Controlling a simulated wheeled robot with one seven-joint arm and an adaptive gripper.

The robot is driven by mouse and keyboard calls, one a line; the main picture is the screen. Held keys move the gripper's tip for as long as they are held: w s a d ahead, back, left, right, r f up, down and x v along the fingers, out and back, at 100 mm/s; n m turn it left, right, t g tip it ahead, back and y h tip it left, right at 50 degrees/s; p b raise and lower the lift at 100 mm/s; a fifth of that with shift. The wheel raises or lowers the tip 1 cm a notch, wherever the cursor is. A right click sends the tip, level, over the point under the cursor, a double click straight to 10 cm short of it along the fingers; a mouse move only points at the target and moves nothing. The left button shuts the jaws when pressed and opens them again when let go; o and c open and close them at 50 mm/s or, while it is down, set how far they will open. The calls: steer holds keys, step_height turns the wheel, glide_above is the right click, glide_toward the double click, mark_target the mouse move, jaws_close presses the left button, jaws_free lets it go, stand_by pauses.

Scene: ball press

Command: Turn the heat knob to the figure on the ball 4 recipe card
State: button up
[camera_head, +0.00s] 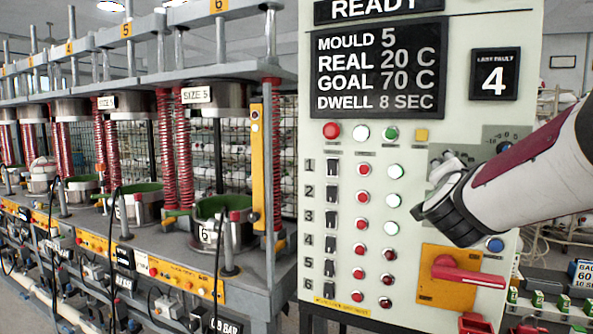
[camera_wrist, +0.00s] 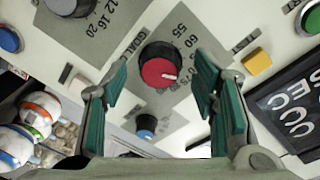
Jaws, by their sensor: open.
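The red heat knob (camera_wrist: 158,72), on a black base, shows in the wrist view beside a scale with 55 and 60. In the head view my gripper (camera_head: 445,180) is at the panel and hides the knob. The display (camera_head: 380,68) reads mould 5, real 20 C, goal 70 C, dwell 8 sec. I see no card clearly marked ball 4.
The control panel (camera_head: 320,270) has several buttons and a red lever (camera_head: 470,272) below my gripper. A blue knob (camera_wrist: 146,124) and a yellow button (camera_wrist: 257,62) are near the fingers. A cut-off blue card (camera_head: 585,274) shows 60 at right. Presses (camera_head: 205,215) stand left.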

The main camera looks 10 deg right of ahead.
steer(key=shift+w+d, duration=0.25)
steer(key=shift+w, duration=0.05)
steer(key=shift+c, duration=0.5)
steer(key=c, duration=1.1)
steer(key=shift+o, duration=0.2)
steer(key=n+p, duration=0.1)
steer(key=n, duration=0.4)
steer(key=o, duration=1.2)
steer(key=shift+c, duration=0.2)
